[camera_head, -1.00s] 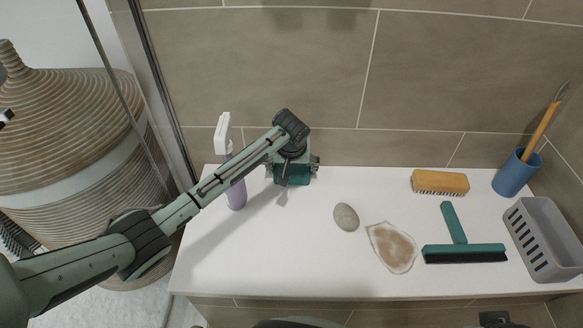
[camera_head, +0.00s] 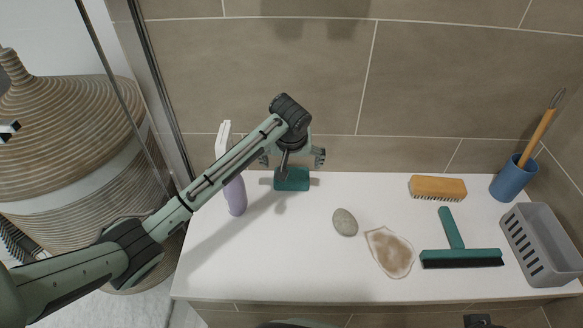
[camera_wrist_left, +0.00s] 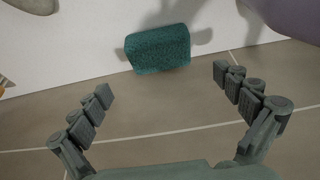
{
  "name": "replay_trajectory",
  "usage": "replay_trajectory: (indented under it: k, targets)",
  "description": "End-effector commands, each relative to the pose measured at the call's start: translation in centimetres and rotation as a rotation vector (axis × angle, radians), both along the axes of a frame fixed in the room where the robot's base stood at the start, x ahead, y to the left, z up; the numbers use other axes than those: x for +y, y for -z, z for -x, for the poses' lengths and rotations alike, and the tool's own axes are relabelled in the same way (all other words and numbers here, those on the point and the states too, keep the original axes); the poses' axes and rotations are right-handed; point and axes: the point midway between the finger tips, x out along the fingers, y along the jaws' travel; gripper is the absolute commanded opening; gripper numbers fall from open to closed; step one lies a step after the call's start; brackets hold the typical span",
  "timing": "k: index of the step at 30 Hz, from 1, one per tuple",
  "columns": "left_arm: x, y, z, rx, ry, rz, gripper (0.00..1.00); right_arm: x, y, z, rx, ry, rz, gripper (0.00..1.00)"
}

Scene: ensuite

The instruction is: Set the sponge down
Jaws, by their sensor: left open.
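The sponge is a dark teal block (camera_head: 292,180) resting on the white ledge (camera_head: 270,255) near the tiled wall. It also shows in the left wrist view (camera_wrist_left: 158,48), lying beyond the fingertips. My left gripper (camera_head: 292,160) is open and empty just above the sponge, with a gap between them. In the left wrist view the two fingers of this gripper (camera_wrist_left: 163,82) are spread wide apart with nothing between them. My right gripper is not in view.
A spray bottle (camera_head: 235,194) stands left of the sponge, partly behind my arm. A grey stone (camera_head: 345,222), a brown-stained patch (camera_head: 391,252), a squeegee (camera_head: 462,258), a brush (camera_head: 437,188), a blue cup (camera_head: 513,178) and a grey basket (camera_head: 541,244) lie to the right.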

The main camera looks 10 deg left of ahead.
Motion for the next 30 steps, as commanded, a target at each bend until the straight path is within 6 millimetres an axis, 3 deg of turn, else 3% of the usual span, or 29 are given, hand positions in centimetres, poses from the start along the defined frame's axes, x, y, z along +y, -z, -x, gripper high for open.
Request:
replay_trajectory:
  k: [3,9,30]
  targets:
    - [-0.2,-2.1,0.8,-0.001,0.001,0.002,1.0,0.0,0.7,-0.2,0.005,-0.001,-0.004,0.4]
    - [-0.3,-3.7,1.5,0.0,-0.001,0.0,1.0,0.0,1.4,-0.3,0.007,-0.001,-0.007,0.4]
    - [-0.3,-3.8,1.6,0.001,-0.001,0.001,1.0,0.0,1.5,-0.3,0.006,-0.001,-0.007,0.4]
